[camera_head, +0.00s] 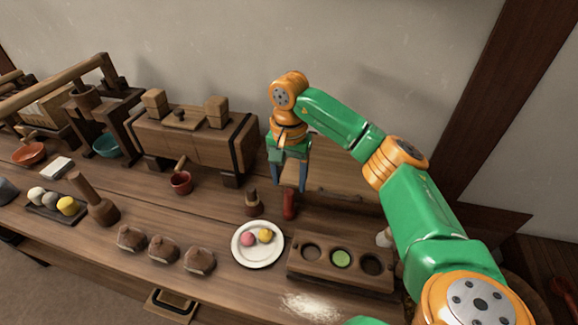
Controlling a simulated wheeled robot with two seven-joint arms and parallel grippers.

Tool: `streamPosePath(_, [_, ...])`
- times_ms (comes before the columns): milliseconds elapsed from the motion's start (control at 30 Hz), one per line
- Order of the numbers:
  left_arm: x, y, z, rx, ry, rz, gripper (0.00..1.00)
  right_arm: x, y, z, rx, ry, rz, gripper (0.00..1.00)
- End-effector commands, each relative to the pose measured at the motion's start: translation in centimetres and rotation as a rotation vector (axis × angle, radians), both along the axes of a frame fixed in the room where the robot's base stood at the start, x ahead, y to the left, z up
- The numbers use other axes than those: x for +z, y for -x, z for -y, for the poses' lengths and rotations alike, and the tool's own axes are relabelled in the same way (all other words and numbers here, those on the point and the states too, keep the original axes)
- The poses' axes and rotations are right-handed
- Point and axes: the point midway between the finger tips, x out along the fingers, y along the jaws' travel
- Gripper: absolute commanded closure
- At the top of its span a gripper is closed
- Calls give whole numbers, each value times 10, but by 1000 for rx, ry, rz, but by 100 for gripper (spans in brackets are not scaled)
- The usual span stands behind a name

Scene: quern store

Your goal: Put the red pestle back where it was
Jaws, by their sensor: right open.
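The red pestle (289,205) stands upright on the wooden counter, behind the left end of a dark wooden block (330,270) with three round wells. My right gripper (289,184) points down right above the pestle. Its jaws are open, with the fingertips around or just above the pestle's top; I cannot tell whether they touch it. The block's middle well holds something green (341,259); the other two wells look empty. A brown pestle-like piece (253,203) stands just left of the red pestle. My left gripper is not in view.
A white plate (240,258) with a pink and a yellow ball lies in front. Several brown lidded pieces (164,250) sit to its left. A small red cup (181,182) and a wooden chest (200,140) stand at back left. White powder (312,306) lies near the front edge.

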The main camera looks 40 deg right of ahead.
Motion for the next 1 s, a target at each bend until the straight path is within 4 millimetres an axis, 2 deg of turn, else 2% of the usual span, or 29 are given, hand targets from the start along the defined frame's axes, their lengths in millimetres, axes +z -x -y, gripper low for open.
streamPosePath(100, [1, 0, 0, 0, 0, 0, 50, 30, -1, 0, 0, -1, 4, 38])
streamPosePath(233, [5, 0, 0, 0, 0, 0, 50, 50, 0, 0, 0, -1, 2, 38])
streamPosePath(733, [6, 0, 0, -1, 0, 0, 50, 55, 0, 0, 1, -1, -1, 38])
streamPosePath(800, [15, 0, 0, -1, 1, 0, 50, 63, 0, 0, 1, -1, -1, 38])
streamPosePath(1000, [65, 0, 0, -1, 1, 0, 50, 113, 0, 0, 0, -1, -1, 38])
